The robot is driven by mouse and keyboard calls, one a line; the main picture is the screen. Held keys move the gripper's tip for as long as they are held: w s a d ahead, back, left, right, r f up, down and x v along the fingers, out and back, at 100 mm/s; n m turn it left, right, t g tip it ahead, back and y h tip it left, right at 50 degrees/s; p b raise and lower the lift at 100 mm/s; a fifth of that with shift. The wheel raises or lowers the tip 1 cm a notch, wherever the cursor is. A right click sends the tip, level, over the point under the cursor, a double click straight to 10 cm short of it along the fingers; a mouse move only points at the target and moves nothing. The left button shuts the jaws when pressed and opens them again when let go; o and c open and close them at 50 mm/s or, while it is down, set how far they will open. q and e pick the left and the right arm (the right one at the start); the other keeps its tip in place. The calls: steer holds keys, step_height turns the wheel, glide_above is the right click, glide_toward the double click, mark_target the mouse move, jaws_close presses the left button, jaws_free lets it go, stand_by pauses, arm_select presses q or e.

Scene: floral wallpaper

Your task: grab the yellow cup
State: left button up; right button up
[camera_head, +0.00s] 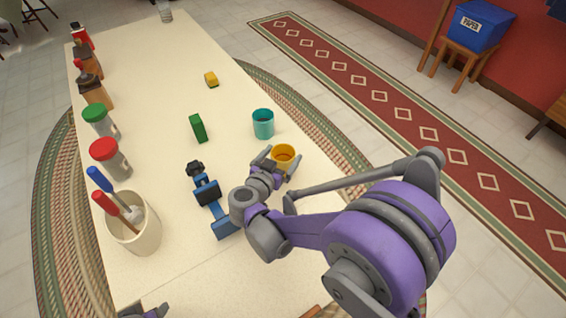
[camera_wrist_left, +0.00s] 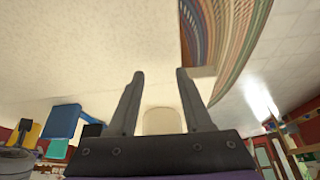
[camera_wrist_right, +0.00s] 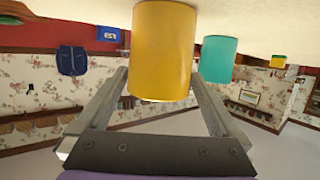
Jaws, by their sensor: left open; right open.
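The yellow cup (camera_head: 284,154) stands upright on the white table, near its right edge. My right gripper (camera_head: 277,162) is open, with its fingers spread on either side of the cup's near side. In the right wrist view the yellow cup (camera_wrist_right: 163,50) fills the middle, between and beyond the fingertips (camera_wrist_right: 160,80); I cannot tell whether they touch it. My left gripper (camera_wrist_left: 160,75) is open and empty in its wrist view. Only a small part of the left arm shows at the bottom of the head view.
A teal cup (camera_head: 263,124) stands just behind the yellow cup. A green block (camera_head: 198,128), a blue tool-like object (camera_head: 208,192) and a small yellow toy (camera_head: 211,79) lie to the left. A utensil crock (camera_head: 137,232) and several shakers line the left edge.

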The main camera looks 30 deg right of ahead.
mark_target(287, 150)
steer(key=x, duration=0.4)
steer(key=shift+s, duration=0.1)
steer(key=c, duration=1.2)
